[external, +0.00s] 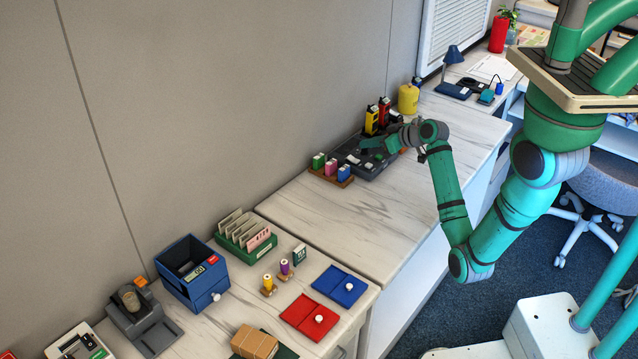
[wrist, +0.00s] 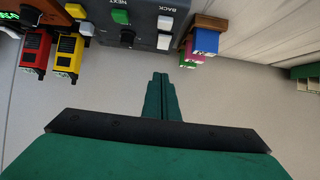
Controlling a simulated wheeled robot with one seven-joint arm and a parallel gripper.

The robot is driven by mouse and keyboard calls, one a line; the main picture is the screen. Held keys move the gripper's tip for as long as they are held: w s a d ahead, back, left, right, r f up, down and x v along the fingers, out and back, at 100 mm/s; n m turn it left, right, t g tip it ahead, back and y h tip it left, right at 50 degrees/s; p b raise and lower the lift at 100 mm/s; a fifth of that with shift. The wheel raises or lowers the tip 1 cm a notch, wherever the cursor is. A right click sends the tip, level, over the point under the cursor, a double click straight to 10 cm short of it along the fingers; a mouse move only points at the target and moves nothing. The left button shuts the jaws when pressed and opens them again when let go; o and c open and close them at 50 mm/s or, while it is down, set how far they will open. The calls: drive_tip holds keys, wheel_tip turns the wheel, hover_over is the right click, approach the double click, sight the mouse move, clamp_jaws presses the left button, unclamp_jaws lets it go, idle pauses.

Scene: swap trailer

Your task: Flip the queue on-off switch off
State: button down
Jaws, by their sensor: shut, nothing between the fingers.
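A dark grey control panel (external: 378,168) sits on the far counter against the wall. In the wrist view the panel (wrist: 98,36) shows at the top, upside down, with a green button (wrist: 121,17) near the NEXT label and white buttons (wrist: 165,23) near BACK. A small black switch or knob (wrist: 127,37) sits by the panel's edge; its position and any on-off label cannot be read. My gripper (external: 366,143) is over the panel's wall side. Its green fingers (wrist: 160,77) are together and empty, apparently apart from the switch.
Red and yellow handheld devices (external: 372,120) stand behind the panel. A wooden rack with green, pink and blue blocks (external: 331,168) is close on its left. A yellow bottle (external: 408,98) stands farther back. The marble counter (external: 350,220) in front is clear.

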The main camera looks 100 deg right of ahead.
drive_tip(key=f+v, duration=0.1)
drive_tip(key=v, duration=0.6)
drive_tip(key=shift+s+a, duration=0.25)
drive_tip(key=shift+f, duration=0.2)
